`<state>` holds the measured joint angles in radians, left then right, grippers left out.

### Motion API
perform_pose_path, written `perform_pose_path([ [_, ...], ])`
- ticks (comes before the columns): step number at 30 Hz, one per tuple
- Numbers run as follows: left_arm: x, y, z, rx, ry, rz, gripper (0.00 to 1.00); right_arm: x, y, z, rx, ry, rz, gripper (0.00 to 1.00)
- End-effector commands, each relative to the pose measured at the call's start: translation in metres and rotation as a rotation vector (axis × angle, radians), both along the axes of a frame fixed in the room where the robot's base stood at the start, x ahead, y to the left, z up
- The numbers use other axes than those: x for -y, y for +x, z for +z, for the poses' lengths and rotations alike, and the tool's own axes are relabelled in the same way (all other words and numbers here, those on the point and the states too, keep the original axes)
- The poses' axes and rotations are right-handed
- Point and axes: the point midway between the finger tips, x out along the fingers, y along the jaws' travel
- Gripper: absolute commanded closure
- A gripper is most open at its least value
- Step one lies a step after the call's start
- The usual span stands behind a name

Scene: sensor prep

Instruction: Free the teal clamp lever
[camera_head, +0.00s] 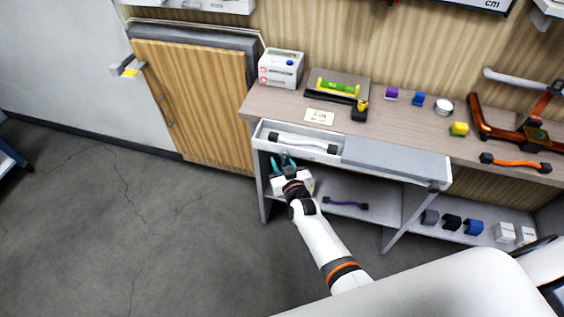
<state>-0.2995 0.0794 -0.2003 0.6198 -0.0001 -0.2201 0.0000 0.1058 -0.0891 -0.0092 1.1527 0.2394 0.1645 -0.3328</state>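My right gripper (283,164) reaches up from the lower right to just under the front of the bench's shallow drawer (262,137). Two teal prongs show at its tip, spread apart, and look like its fingers; nothing shows between them. I cannot make out a separate teal clamp lever in this view. A white cable with black ends (303,143) lies in the left part of the drawer. An orange-brown clamp frame (483,122) stands at the right end of the bench. My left gripper is not in view.
The wooden bench top (300,104) holds a white box (281,68), a green level (338,87), a yellow tape measure (361,109) and an orange cable (515,163). A purple cable (345,204) lies on the shelf below.

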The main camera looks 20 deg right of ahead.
Motion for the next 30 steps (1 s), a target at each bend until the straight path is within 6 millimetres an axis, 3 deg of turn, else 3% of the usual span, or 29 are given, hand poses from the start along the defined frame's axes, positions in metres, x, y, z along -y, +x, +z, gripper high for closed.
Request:
perform_pose_path([
  [7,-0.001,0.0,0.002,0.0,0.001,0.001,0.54,0.0,-0.02,0.002,-0.002,0.001,0.0,0.63],
  [15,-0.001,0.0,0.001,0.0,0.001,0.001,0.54,-0.001,-0.077,0.011,-0.002,0.001,0.0,0.63],
  [21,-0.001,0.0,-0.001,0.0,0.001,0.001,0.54,-0.001,-0.108,0.015,-0.002,0.0,0.0,0.63],
  [30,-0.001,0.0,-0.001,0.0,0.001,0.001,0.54,-0.001,-0.119,0.019,0.001,0.0,0.0,0.63],
])
